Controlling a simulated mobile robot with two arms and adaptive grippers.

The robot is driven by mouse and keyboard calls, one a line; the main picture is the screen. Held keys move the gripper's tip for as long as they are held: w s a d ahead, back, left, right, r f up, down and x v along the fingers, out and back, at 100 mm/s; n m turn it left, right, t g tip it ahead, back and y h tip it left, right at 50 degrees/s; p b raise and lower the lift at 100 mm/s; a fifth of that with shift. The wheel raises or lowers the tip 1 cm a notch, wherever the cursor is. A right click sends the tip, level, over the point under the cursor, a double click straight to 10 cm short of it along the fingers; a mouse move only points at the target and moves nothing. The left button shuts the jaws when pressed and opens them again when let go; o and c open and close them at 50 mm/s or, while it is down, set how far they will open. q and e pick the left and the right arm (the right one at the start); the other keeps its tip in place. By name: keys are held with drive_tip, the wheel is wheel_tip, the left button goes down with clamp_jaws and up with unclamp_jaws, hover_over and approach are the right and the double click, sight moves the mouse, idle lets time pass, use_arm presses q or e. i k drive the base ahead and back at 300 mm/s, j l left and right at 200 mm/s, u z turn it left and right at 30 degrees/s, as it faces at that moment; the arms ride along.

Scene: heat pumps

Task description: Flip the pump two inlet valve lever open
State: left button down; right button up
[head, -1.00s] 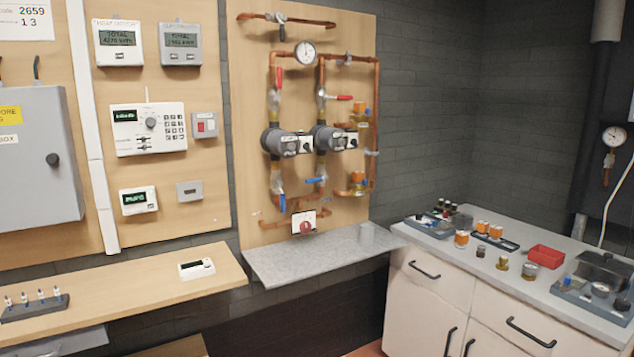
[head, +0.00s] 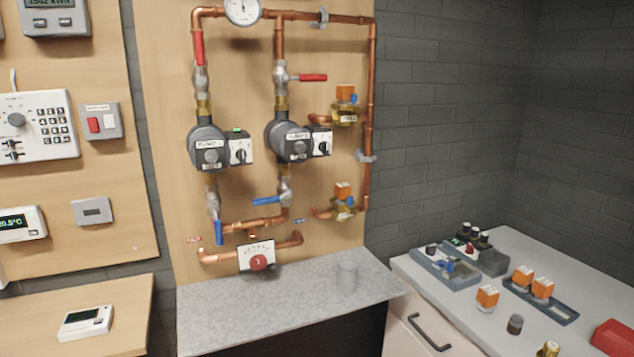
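Two grey pumps hang on the wooden board among copper pipes; the right one (head: 290,136) appears to be pump two, though its label is only partly legible. Below it, a blue lever (head: 268,200) points left, across its vertical pipe, at a metal valve (head: 285,187). Above it, a red lever (head: 310,77) points right, also across the pipe. On the left pump (head: 208,147), the lower blue lever (head: 218,231) and the upper red lever (head: 198,47) lie along the pipe. Neither gripper is in view.
A white cabinet (head: 400,325) with trays and small parts stands at right. A wooden shelf (head: 125,315) lies at left. A mixing valve (head: 257,262) sits low on the board.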

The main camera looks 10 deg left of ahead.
sight(287, 193)
drive_tip(key=i+l, duration=0.6)
drive_tip(key=i, duration=0.2)
